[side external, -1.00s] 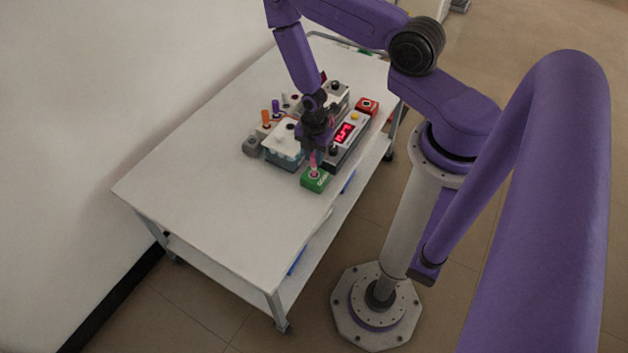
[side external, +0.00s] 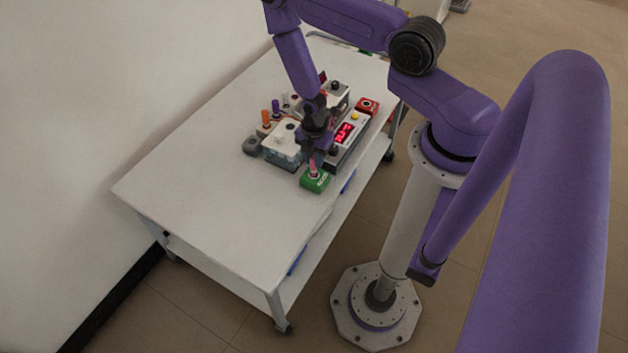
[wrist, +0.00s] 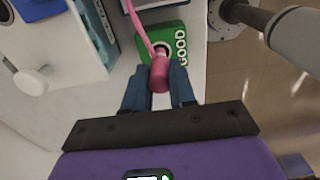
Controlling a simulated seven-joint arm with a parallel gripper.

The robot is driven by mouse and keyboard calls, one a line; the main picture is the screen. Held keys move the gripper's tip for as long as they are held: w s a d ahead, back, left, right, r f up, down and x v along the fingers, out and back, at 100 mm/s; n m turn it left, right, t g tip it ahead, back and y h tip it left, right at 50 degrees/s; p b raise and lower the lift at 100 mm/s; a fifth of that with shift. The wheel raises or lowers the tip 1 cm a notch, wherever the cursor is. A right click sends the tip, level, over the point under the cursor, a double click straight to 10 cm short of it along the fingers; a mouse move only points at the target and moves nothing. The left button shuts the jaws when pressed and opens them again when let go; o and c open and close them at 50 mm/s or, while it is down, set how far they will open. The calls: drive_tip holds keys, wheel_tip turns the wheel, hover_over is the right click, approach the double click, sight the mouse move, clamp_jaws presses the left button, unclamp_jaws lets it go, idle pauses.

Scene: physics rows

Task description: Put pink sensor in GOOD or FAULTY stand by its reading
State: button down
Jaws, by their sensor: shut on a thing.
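The pink sensor (wrist: 159,74) is between the fingertips of my gripper (wrist: 160,90), which is shut on it. A pink cable runs up from it in the wrist view. The green GOOD stand (side external: 315,180) is at the near right edge of the cart top, and its label shows in the wrist view (wrist: 176,43). The sensor is over or at this stand's hole; I cannot tell how deep it sits. The red stand (side external: 367,106), likely FAULTY, is farther back. A meter with a lit red display (side external: 344,133) stands between the two; its digits are too small to read.
A white-lidded box (side external: 283,146) stands left of my gripper. Orange (side external: 266,118) and purple (side external: 276,107) plugs stand behind it, near a grey block (side external: 251,146). The front left of the cart top (side external: 205,200) is clear.

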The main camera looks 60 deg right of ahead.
drive_tip(key=shift+f, duration=0.55)
drive_tip(key=shift+c, duration=2.3)
unclamp_jaws()
drive_tip(key=shift+r, duration=0.1)
drive_tip(key=shift+r, duration=3.15)
drive_tip(key=shift+r, duration=0.1)
